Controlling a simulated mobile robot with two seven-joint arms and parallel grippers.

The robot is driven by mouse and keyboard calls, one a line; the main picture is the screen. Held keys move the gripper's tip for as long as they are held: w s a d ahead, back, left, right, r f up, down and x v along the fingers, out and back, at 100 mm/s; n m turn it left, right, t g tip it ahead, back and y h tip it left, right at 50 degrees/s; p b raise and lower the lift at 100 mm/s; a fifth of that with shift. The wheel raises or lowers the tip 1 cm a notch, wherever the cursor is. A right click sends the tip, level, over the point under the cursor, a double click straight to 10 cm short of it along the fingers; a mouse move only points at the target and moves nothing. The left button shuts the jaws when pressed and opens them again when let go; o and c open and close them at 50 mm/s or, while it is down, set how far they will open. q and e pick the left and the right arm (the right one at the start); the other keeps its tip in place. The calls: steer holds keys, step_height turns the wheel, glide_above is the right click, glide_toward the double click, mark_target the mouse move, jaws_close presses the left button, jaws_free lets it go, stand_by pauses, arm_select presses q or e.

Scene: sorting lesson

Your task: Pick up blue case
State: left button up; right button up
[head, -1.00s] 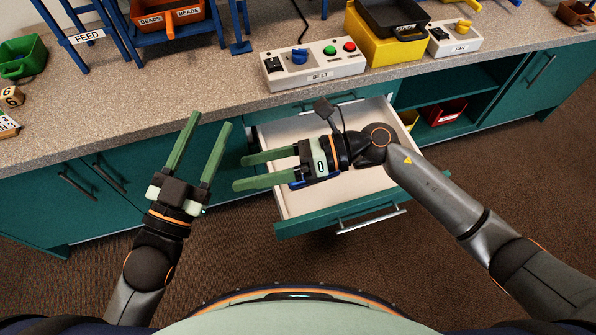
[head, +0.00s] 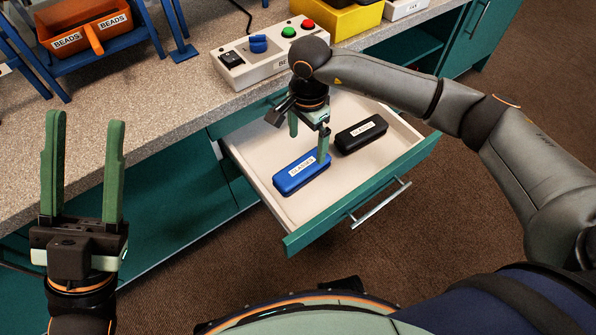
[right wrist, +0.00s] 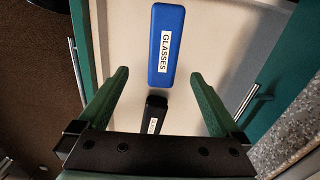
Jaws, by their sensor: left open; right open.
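The blue case (head: 293,179), with a white label, lies in the open drawer (head: 250,163). In the right wrist view the blue case (right wrist: 153,48) is ahead of the fingers, and its label reads GLASSES. My right gripper (head: 309,137) points down over the drawer, and one finger overlaps the case's right end in the head view. In the right wrist view the right gripper (right wrist: 158,85) is open with nothing held. Whether a finger touches the case I cannot tell. My left gripper (head: 84,125) is open and empty at the left, away from the drawer.
A black case (head: 361,136) with a white label lies beside the blue one; it also shows in the right wrist view (right wrist: 156,104). The counter above holds a belt control box (head: 240,62) and an orange bead bin (head: 75,25). The drawer's front has a metal handle (head: 380,204).

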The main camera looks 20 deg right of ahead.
steer(key=b, duration=0.1)
glide_above(302, 166)
steer(key=f, duration=0.5)
steer(key=shift+s+d+f, duration=0.15)
steer(key=shift+s+d, duration=0.15)
steer(key=shift+d, duration=0.05)
steer(key=f, duration=0.1)
steer(key=f+b, duration=0.1)
steer(key=f, duration=0.1)
steer(key=f+b, duration=0.1)
steer(key=shift+w+a+f, duration=0.25)
steer(key=shift+a+f, duration=0.05)
steer(key=shift+f, duration=0.4)
arm_select(q)
steer(key=f, duration=0.3)
steer(key=shift+w+d+f+n, duration=0.1)
steer(key=shift+d+f+n, duration=0.1)
steer(key=shift+f+n, duration=0.15)
arm_select(e)
steer(key=shift+c, duration=0.2)
steer(key=c, duration=1.4)
steer(key=shift+r, duration=0.2)
steer(key=shift+c, duration=0.2)
